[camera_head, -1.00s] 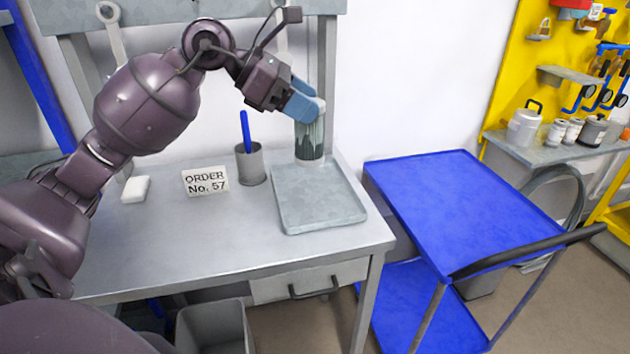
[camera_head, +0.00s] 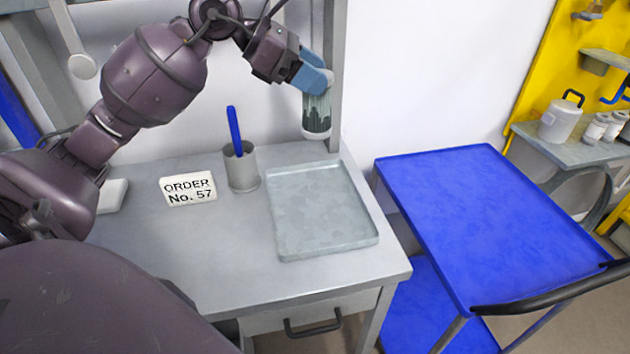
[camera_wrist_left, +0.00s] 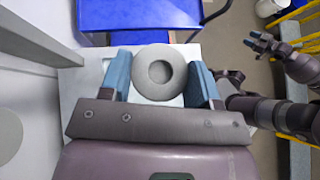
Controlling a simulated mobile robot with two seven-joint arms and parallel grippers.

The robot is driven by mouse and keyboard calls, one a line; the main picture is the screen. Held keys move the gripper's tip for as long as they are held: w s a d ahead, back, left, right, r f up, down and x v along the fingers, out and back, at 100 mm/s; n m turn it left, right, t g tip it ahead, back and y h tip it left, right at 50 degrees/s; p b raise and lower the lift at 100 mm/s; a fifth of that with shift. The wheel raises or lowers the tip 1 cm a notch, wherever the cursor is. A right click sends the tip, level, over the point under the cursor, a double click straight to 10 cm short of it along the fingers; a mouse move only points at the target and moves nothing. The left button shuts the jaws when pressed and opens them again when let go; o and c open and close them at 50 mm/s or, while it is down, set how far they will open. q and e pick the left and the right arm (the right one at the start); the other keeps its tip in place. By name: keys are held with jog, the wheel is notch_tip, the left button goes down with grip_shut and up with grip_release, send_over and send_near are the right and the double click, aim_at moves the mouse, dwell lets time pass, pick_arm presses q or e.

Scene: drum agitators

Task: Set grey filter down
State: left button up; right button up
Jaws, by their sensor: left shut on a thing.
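My left gripper (camera_head: 316,80) is shut on the grey filter (camera_head: 317,114), a cylinder with a pale rim and dark streaked sides. It hangs upright in the air, beyond the back edge of the grey tray (camera_head: 285,249) in the head view. In the left wrist view the filter's round end with a central hole (camera_wrist_left: 140,85) shows between the two blue fingers. The tray lies empty on the metal workbench (camera_head: 150,245). My right gripper (camera_wrist_left: 253,40) shows small at the upper right of the left wrist view; its opening is unclear.
An order card (camera_head: 188,188) and a grey cup (camera_head: 242,170) with a blue pen stand left of the tray. A bench upright (camera_head: 334,60) rises close beside the filter. A blue cart (camera_head: 480,225) with a clear top stands right of the bench. A white canister (camera_head: 561,121) stands farther right.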

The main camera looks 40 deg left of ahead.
pick_arm(q)
notch_tip(320, 180, down, 19)
jog(key=b, duration=0.1)
jog(key=shift+r, duration=0.2)
dwell(0.3)
jog(key=shift+f+b, duration=0.2)
jog(key=shift+b, duration=0.1)
jog(key=o, duration=1.3)
jog(key=shift+c, duration=0.2)
jog(key=shift+s, duration=0.1)
jog(key=shift+r, duration=0.15)
